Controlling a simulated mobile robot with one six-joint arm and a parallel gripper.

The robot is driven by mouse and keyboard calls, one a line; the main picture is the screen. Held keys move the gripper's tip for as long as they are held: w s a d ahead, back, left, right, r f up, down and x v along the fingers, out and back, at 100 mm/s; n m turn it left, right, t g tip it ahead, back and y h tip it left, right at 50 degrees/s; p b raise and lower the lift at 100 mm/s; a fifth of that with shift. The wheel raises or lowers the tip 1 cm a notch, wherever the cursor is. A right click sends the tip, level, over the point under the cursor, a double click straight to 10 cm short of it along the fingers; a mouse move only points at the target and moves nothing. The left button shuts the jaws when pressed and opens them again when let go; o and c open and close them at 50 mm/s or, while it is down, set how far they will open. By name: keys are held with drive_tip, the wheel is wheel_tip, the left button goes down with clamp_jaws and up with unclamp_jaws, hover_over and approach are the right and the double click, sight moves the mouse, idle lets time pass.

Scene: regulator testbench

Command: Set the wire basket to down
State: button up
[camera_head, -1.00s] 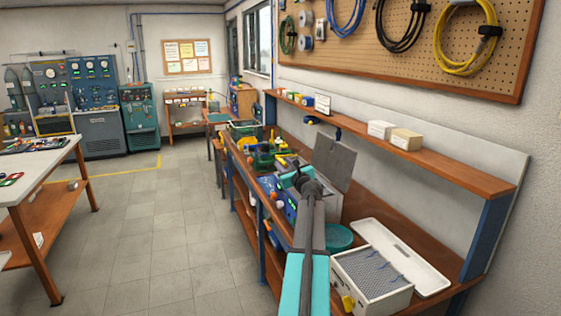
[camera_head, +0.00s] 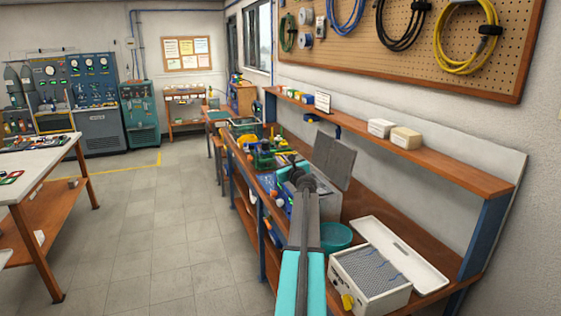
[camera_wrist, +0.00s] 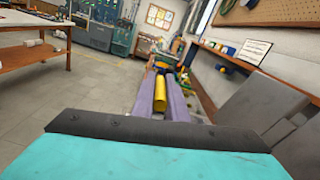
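I take the wire basket (camera_head: 372,270) to be the grey mesh in the top of an open white box (camera_head: 352,287), with thin blue handles standing up from it. Its depth inside the box is hard to tell. A yellow knob or lever (camera_head: 347,302) is on the box's front left. My arm reaches forward over the bench, left of the box, and its dark end (camera_head: 305,184) is beyond the basket and apart from it. The wrist view looks along the bench and does not show the basket.
A white lid (camera_head: 402,252) lies behind the box. A teal bowl (camera_head: 336,237) stands between my arm and the box. A raised grey panel (camera_head: 333,160) and blue equipment crowd the bench further on. A shelf (camera_head: 440,158) runs above at the right.

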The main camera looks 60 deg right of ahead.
clamp_jaws()
wheel_tip(320, 180, down, 7)
drive_tip(key=b, duration=0.5)
drive_tip(key=shift+b, duration=0.35)
drive_tip(key=o, duration=0.6)
unclamp_jaws()
